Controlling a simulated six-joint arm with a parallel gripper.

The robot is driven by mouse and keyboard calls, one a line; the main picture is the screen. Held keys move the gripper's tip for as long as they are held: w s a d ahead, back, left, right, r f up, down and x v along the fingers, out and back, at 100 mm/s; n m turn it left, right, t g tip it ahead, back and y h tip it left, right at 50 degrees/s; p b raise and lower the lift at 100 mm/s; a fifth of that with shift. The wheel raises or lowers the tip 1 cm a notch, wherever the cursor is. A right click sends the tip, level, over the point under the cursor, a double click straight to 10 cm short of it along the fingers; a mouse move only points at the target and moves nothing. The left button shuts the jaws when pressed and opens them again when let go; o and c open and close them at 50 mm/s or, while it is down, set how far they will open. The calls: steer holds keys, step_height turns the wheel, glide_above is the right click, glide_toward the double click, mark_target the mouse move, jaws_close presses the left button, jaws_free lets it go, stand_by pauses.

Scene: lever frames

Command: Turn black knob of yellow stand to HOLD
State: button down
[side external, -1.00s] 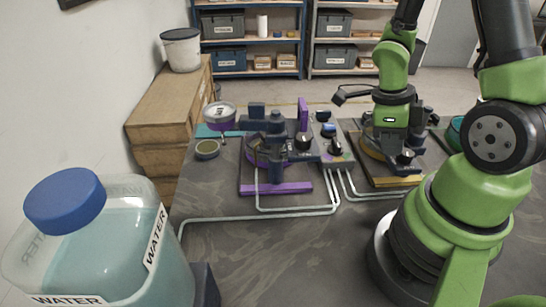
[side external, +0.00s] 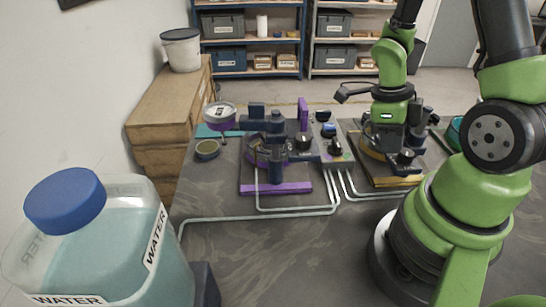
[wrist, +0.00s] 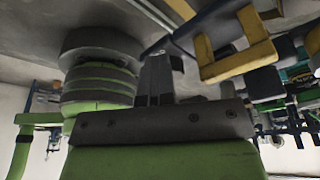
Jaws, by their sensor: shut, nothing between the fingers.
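The yellow stand (side external: 397,181) is on the right part of the table in the side view, with a yellow front edge and dark fittings. A black knob (side external: 406,157) sits near its front right; its pointer setting and any HOLD label are too small to read. My arm's wrist hangs over the back of the stand and hides part of it. My gripper (wrist: 158,65) shows in the wrist view with its fingers shut together and nothing between them. Yellow parts, apparently of the stand, show to the right of the fingers there, apart from them. I cannot pick out the knob in that view.
A purple stand (side external: 276,188) with dark fittings and knobs is left of the yellow one. Pale pipes (side external: 262,216) run along the table. A water jug (side external: 110,245) fills the front left. The table's front middle is clear.

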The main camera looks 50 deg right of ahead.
steer(key=shift+w+d+f+n, duration=0.1)
steer(key=shift+d+f+n, duration=0.15)
steer(key=shift+d, duration=0.25)
steer(key=shift+w+d+f+n, duration=0.1)
steer(key=shift+d+n, duration=0.25)
steer(key=shift+d, duration=0.1)
step_height(320, 180, up, 6)
steer(key=shift+w+a, duration=0.2)
steer(key=shift+w, duration=0.15)
stand_by(0.3)
steer(key=shift+s+a+f, duration=0.2)
steer(key=shift+a+f, duration=0.05)
steer(key=shift+f, duration=0.75)
steer(key=shift+s+a+f, duration=0.15)
steer(key=shift+a+f, duration=0.15)
steer(key=shift+f, duration=0.7)
steer(key=shift+s+a+f, duration=0.2)
steer(key=shift+a+f, duration=0.05)
steer(key=shift+f, duration=0.75)
